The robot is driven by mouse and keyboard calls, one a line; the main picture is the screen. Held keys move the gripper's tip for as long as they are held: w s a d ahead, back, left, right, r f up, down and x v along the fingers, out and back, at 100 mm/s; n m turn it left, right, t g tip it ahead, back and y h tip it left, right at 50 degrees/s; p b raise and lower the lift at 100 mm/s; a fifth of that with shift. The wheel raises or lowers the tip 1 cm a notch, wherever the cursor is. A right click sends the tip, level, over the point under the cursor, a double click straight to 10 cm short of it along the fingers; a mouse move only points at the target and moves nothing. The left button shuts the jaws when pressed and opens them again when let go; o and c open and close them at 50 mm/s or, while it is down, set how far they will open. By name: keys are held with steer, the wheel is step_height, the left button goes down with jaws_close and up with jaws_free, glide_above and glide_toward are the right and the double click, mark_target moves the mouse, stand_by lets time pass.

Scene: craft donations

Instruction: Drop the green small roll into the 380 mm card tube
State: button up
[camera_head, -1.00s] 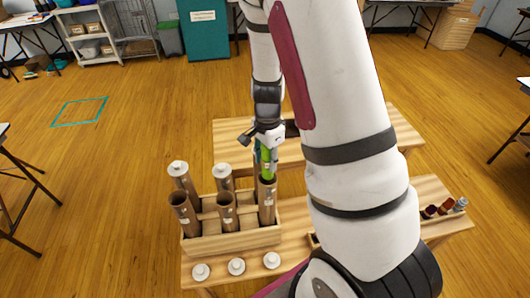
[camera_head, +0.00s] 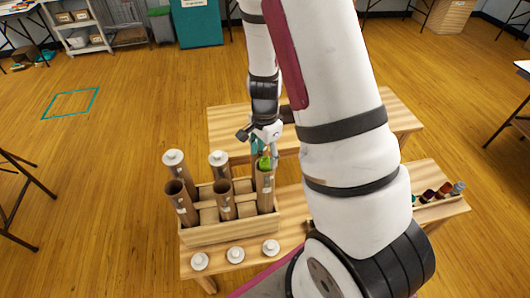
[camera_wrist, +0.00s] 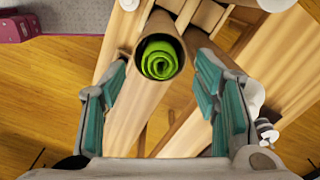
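The green small roll (camera_wrist: 160,60) stands in the mouth of a brown card tube, its spiral end facing the wrist camera. In the head view the roll (camera_head: 265,162) shows at the top of that tube (camera_head: 265,192), the rear right one in the rack. I cannot tell how far it reaches down, and no length is readable on the tube. My gripper (camera_wrist: 163,95) is open, with one teal finger pad on each side of the tube mouth, apart from the roll. In the head view my gripper (camera_head: 262,146) is just above the tube.
The wooden rack (camera_head: 232,233) also holds two open tubes in front (camera_head: 180,200) (camera_head: 223,200) and two white-capped tubes behind. Several white caps (camera_head: 235,255) lie before it. A tray with small rolls (camera_head: 437,192) is at the right. My arm hides the bench's middle.

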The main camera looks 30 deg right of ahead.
step_height(320, 180, up, 12)
stand_by(0.7)
stand_by(0.6)
